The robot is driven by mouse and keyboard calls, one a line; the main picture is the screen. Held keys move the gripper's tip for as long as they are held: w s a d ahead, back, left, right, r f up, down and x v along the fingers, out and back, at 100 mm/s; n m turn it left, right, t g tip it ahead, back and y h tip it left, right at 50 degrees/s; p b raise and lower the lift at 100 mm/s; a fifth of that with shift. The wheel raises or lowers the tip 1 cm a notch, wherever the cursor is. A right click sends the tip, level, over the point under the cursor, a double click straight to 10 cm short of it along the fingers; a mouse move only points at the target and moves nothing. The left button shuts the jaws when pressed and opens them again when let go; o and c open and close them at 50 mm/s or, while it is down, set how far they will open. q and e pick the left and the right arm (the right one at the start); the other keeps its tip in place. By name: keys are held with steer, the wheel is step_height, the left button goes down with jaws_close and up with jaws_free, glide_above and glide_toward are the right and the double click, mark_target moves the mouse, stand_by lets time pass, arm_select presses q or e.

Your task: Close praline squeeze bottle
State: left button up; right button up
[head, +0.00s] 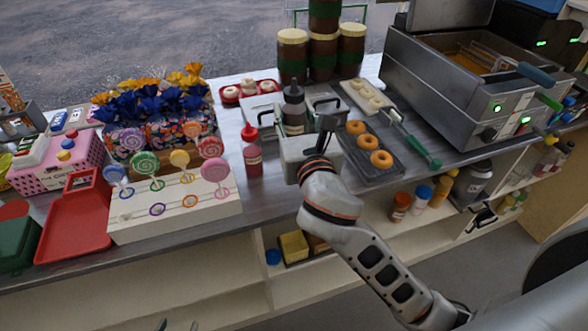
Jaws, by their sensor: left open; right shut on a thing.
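A dark brown squeeze bottle (294,108), which I take to be the praline bottle, stands upright at the middle of the counter. Its top is dark and narrows to a point; I cannot tell whether that is a bare nozzle or a cap. My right gripper (326,128) is just right of the bottle, in front of the steel containers. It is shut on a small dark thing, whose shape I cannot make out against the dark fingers. Only the tips of my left gripper (178,326) show at the bottom edge, open and empty, far from the bottle.
A red squeeze bottle (252,152) stands left of the praline bottle. A pale steel container (294,152) is in front of it. A dark donut tray (372,170) and a fryer (440,85) are to the right. A lollipop stand (220,203) is left. Stacked jars (292,55) stand behind.

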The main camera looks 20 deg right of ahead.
step_height(320, 180, down, 8)
steer(key=shift+f+b, duration=0.1)
steer(key=shift+b, duration=1)
arm_select(q)
steer(key=f, duration=0.3)
steer(key=shift+s+f, duration=0.2)
steer(key=shift+s, duration=0.05)
arm_select(e)
steer(key=shift+f, duration=0.25)
step_height(320, 180, down, 5)
steer(key=shift+f+b, duration=0.1)
steer(key=shift+b, duration=0.9)
steer(key=shift+f, duration=0.1)
arm_select(q)
steer(key=shift+f, duration=0.85)
